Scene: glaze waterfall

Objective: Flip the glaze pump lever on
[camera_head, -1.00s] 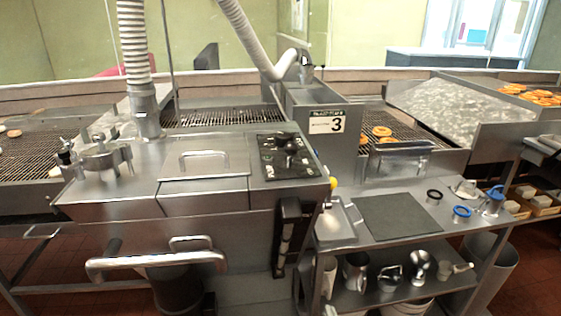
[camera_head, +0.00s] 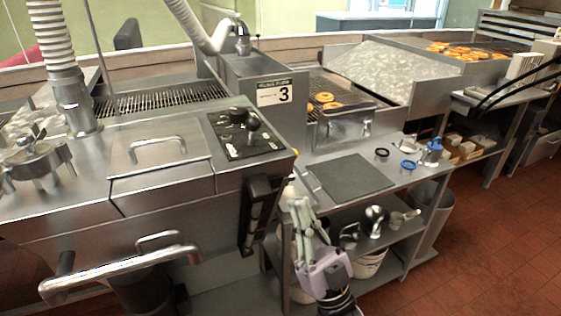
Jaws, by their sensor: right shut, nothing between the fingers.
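The black control panel (camera_head: 229,147) is set in the top of the steel glaze machine, left of centre. A lever with a dark ball knob (camera_head: 253,125) stands up from it, beside a round dark knob (camera_head: 237,115). I cannot tell from its tilt whether the lever is on or off. My right gripper (camera_head: 301,204) is shut and empty. It points upward at the machine's right side, below and to the right of the panel, apart from the lever. My left gripper is out of view.
A steel side table with a grey mat (camera_head: 352,179) stands right of the machine, with black and blue rings and a blue-topped container (camera_head: 432,152). A lower shelf holds metal cups. Open tiled floor lies at right.

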